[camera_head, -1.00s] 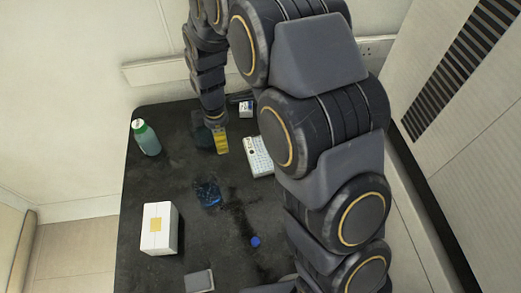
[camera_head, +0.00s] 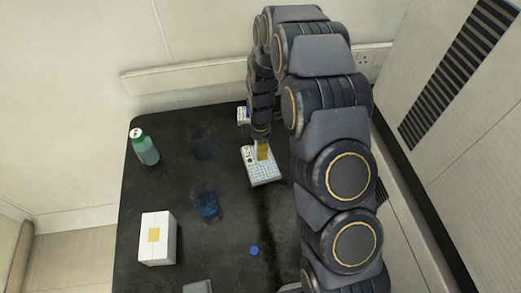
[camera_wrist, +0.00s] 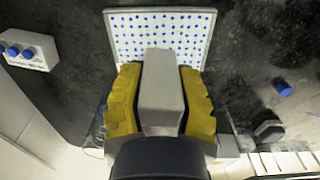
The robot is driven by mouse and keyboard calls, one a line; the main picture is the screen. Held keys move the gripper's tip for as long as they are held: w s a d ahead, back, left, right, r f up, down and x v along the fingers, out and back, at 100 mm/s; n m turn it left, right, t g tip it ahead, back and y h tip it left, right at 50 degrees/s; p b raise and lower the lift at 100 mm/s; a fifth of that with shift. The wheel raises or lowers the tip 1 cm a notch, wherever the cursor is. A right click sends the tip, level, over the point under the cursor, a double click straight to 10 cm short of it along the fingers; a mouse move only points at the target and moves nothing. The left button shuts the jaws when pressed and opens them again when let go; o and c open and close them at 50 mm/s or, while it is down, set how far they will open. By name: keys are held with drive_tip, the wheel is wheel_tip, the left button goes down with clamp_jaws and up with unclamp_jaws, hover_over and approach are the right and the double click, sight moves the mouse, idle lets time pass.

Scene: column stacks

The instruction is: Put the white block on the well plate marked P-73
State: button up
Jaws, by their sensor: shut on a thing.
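The white block (camera_wrist: 162,92) shows pale grey in the wrist view, between the yellow fingers of my gripper (camera_wrist: 161,100), which is shut on it. In the head view my gripper (camera_head: 262,151) is over the well plate (camera_head: 264,174), and the block is hidden there. The well plate is white with rows of blue dots in the wrist view (camera_wrist: 206,38), behind the block. I cannot read a P-73 mark on it. I cannot tell whether the block touches the plate.
A white device with blue knobs (camera_wrist: 30,50) stands beside the plate. A blue cap (camera_head: 254,251), a clear blue vessel (camera_head: 206,203), a dark clear vessel (camera_head: 202,140), a green-capped bottle (camera_head: 146,149) and a white box (camera_head: 158,246) stand apart. The table's middle front is mostly clear.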

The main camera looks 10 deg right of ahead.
drive_tip(key=shift+f, duration=0.8)
drive_tip(key=o, duration=0.8)
drive_tip(key=shift+f, duration=0.15)
drive_tip(key=shift+o, duration=0.2)
wheel_tip(320, 180, up, 12)
drive_tip(key=shift+s+r, duration=0.1)
drive_tip(key=shift+r, duration=0.15)
drive_tip(key=s+r+m, duration=0.4)
drive_tip(key=s+m, duration=0.2)
drive_tip(key=s, duration=0.3)
drive_tip(key=s+d+r+m+g, duration=0.1)
drive_tip(key=s+r+m, duration=0.4)
drive_tip(key=s, duration=0.5)
drive_tip(key=s+r+m, duration=0.4)
drive_tip(key=s+m, duration=0.3)
drive_tip(key=s, duration=0.3)
drive_tip(key=shift+d+r+g, duration=0.2)
drive_tip(key=shift+d+g, duration=0.2)
